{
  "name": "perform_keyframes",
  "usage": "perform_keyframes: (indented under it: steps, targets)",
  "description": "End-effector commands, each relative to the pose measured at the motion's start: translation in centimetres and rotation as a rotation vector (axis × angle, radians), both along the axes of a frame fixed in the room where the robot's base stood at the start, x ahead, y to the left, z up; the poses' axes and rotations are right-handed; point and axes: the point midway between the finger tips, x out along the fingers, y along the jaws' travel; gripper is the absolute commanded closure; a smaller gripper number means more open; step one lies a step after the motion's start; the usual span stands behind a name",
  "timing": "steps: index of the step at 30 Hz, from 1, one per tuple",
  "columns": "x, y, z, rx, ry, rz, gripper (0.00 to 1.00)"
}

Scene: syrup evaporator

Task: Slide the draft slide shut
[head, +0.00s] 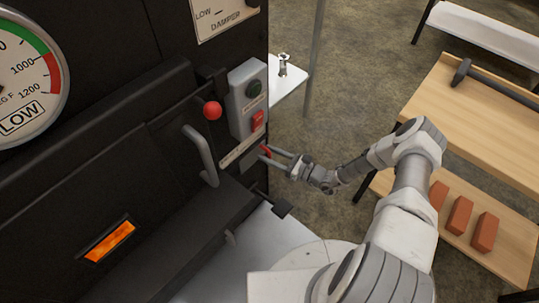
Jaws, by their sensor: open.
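My gripper (268,155) is at the side of the black evaporator front, below the switch box, with its fingers pointing left. It is open. A small red tab (266,151) shows between or right beside its fingertips; I cannot tell whether they touch it. The tab appears to belong to a dark grey plate (252,156) under a pale label strip (243,147), which looks like the draft slide. The label is too small to read, and the fingers partly hide the plate, so how far the slide stands open cannot be told.
A grey switch box (247,100) with green and red buttons is just above. A red ball knob (212,110) and grey door handle (200,153) stand out to the left. A black-ended rod (282,208) juts out below. A wooden bench (470,110) with bricks is at right.

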Motion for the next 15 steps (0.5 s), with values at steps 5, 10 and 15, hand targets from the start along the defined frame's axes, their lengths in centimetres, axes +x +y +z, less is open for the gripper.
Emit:
perform_keyframes:
  steps: [5, 10, 15]
  targets:
    - [0.03, 0.03, 0.03, 0.000, 0.000, 0.000, 0.53]
    - [0.01, 0.02, 0.02, 0.000, 0.000, 0.000, 0.74]
    - [0.00, 0.01, 0.02, 0.000, 0.000, 0.001, 1.00]
